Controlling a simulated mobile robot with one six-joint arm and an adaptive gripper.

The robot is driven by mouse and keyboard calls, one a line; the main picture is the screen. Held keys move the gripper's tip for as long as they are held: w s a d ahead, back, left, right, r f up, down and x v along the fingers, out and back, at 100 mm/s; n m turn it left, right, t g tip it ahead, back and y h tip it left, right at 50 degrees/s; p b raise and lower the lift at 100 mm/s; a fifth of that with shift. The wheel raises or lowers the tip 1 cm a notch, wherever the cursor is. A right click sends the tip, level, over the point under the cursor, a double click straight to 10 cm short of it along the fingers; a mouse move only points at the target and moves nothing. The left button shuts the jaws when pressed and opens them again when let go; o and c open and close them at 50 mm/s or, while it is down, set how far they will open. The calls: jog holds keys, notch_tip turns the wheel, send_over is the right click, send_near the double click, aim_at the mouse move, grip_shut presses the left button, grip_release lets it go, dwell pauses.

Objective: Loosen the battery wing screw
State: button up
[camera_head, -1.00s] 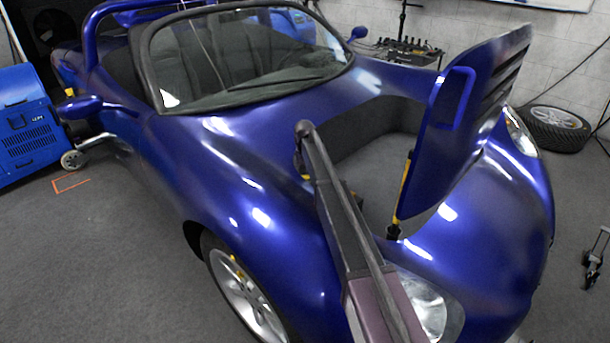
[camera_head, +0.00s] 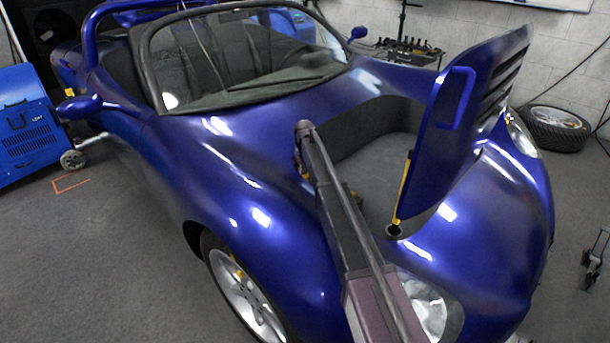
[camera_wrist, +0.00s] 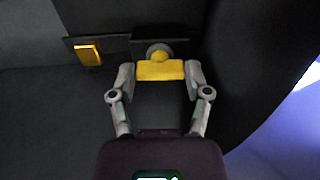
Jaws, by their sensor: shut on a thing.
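The yellow wing screw (camera_wrist: 160,70) shows in the upper middle of the wrist view, with a round grey part just behind it, against a dark panel. My gripper (camera_wrist: 161,76) has its two grey fingers at the screw's left and right sides and is shut on it. In the head view my arm reaches over the blue car's front fender into the open front compartment (camera_head: 385,165). My gripper and the wing screw are hidden from the head view.
A lit orange-yellow rectangle (camera_wrist: 88,54) sits left of the screw. A dark curved wall (camera_wrist: 245,75) stands close on the right. The raised blue hood panel (camera_head: 462,125) stands right of my arm, with a yellow-and-black strut (camera_head: 403,190) beside the opening.

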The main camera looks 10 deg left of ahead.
aim_at(305, 175)
jog(key=shift+s, duration=0.1)
jog(key=o, duration=1.2)
jog(key=shift+c, duration=0.2)
jog(key=shift+m, duration=0.4)
jog(key=m, duration=0.9)
jog(key=shift+r+m+p, duration=0.3)
jog(key=shift+r+p, duration=0.05)
jog(key=shift+p, duration=0.1)
notch_tip(305, 175, up, 13)
jog(key=p, duration=1.3)
jog(key=s+d+n, duration=0.3)
jog(key=s+d, duration=1.4)
jog(key=s, duration=0.3)
jog(key=shift+s+d+r+n, duration=0.2)
jog(key=shift+d+n, duration=0.1)
jog(key=shift+n, duration=0.1)
